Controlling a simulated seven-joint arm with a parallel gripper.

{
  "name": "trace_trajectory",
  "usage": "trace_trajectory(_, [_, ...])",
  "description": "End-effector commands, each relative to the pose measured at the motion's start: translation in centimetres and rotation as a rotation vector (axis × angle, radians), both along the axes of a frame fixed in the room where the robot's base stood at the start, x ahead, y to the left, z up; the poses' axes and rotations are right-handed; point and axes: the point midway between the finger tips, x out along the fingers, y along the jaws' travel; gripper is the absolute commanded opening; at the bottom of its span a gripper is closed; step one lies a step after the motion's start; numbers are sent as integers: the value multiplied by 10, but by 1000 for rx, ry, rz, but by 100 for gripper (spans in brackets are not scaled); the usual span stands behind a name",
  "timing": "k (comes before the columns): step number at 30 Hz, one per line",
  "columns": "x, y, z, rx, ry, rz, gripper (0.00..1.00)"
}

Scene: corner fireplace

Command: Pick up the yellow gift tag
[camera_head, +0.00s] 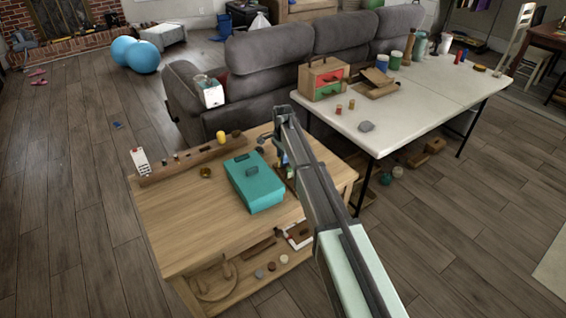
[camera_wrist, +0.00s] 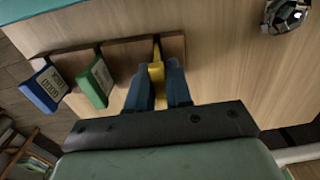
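In the wrist view, the yellow gift tag (camera_wrist: 156,72) stands in a slot of a brown wooden rack (camera_wrist: 122,58), at its right end. My gripper (camera_wrist: 158,72) has one finger on each side of the tag, and the fingers look closed against it, with yellow filling the narrow gap. The fingers hide part of the tag. A green tag (camera_wrist: 97,82) and a blue tag (camera_wrist: 45,89) stand in the same rack to the left, apart from the fingers. In the head view, my gripper (camera_head: 277,140) is over the table's right side, and my arm hides much of the rack.
The wooden table (camera_head: 185,237) also holds a teal box (camera_head: 256,184) left of my arm and a long wooden holder (camera_head: 190,160) at the back. A white table (camera_head: 425,104) stands to the right, behind my arm. The table's front left is clear.

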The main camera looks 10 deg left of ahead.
Motion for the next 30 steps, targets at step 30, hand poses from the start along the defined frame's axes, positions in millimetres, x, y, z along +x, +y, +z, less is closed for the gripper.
trace_trajectory(30, [0,0,77,1,-1,0,0])
